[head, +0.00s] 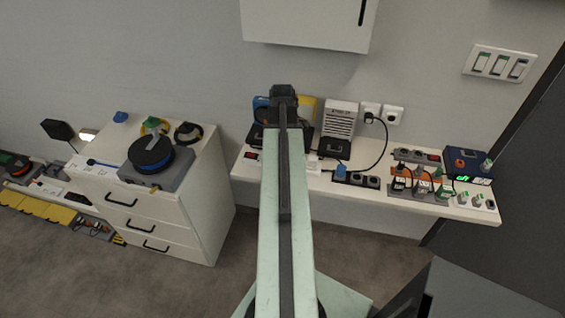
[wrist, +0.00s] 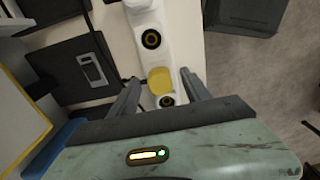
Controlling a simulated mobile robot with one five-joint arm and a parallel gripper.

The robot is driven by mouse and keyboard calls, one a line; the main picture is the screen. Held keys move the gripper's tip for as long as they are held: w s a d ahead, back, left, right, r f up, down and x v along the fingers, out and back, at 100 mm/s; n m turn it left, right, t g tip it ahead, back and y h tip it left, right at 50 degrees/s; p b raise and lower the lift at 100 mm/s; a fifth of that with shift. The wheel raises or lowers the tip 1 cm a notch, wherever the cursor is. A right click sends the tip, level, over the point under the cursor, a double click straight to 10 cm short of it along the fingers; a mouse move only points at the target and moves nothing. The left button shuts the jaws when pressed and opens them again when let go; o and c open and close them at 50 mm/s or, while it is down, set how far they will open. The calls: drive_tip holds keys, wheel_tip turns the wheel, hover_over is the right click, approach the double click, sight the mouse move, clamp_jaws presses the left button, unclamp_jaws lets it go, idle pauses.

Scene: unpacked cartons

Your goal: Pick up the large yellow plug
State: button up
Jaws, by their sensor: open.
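In the wrist view, a yellow piece that looks like the large yellow plug (wrist: 160,84) sits on a white strip (wrist: 140,16) with round black, yellow-ringed openings. My gripper (wrist: 160,77) is open, with one dark finger on each side of the yellow piece in the picture. The fingers look apart from it; I cannot tell their height above it. In the head view, my gripper end (head: 284,92) is over the bench by the wall, and my arm hides the bench below it. I cannot make out the plug there.
The white bench (head: 405,203) also holds a black power strip (head: 356,180), a grey vented unit (head: 339,119) and a blue box (head: 467,165). A drawer cabinet (head: 150,217) stands left. A wall cupboard (head: 308,22) hangs above. A dark case (wrist: 82,68) lies left in the wrist view.

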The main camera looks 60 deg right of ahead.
drive_tip(key=shift+r, duration=0.1)
clamp_jaws()
wheel_tip(320, 180, up, 10)
drive_tip(key=p, duration=1)
